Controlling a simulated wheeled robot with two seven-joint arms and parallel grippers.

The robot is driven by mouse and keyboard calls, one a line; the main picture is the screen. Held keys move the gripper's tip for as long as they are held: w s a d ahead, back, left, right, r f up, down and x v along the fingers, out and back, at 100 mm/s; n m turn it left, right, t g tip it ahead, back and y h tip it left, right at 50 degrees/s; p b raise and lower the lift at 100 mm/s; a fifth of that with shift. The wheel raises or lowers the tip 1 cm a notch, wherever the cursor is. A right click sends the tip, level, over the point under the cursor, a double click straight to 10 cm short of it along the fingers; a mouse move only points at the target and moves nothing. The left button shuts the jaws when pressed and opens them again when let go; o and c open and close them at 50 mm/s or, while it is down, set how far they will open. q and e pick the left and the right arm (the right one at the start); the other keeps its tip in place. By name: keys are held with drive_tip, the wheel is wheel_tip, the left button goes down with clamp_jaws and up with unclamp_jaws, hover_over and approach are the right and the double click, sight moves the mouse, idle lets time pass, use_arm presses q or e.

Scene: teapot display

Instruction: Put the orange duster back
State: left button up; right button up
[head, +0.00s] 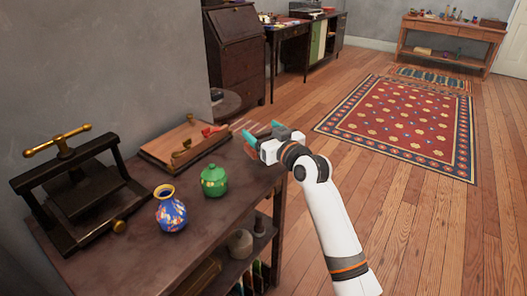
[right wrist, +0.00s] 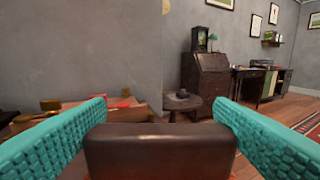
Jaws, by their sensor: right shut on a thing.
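My right gripper (head: 266,134) reaches in over the far right corner of the dark cabinet top. Its teal fingers are spread around a dark brown, rounded block (right wrist: 160,150), which shows between them in the right wrist view. No duster is clearly seen elsewhere. My left gripper is not in view.
The cabinet top (head: 185,252) holds a black press (head: 75,185), a blue patterned vase (head: 170,212), a green lidded jar (head: 214,181) and a wooden board (head: 160,150) with a small red-orange item (head: 213,130). A round side table (right wrist: 182,101) stands beyond.

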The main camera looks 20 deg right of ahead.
drive_tip(key=shift+f, duration=0.65)
wheel_tip(320, 180, down, 3)
drive_tip(key=shift+f+b, duration=0.1)
drive_tip(key=shift+b, duration=0.55)
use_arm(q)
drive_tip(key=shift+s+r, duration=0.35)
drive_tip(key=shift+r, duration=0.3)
use_arm(e)
drive_tip(key=o, duration=0.9)
